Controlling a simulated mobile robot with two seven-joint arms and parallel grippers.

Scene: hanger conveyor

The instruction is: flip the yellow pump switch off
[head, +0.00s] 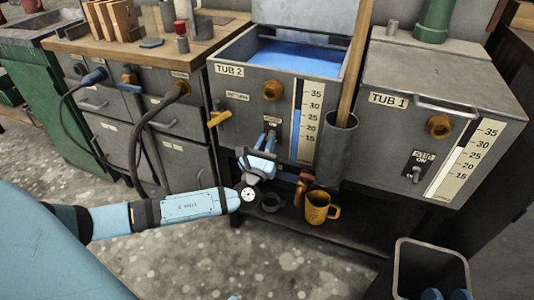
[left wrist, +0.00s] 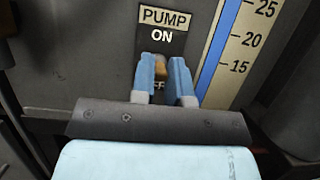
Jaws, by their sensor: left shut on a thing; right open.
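The yellow pump switch is on the grey front of tub 2 (head: 230,71), left of its level scale. In the left wrist view its yellow lever (left wrist: 160,68) shows between the blue fingertips, below the PUMP label (left wrist: 164,17) and the word ON. My left gripper (head: 258,163) is shut on the lever; the fingers hide much of it.
A wooden pole stands in a grey holder (head: 337,150) right of the scale. A yellow mug (head: 318,208) sits on the low shelf. A grey bin (head: 402,262) is at bottom right.

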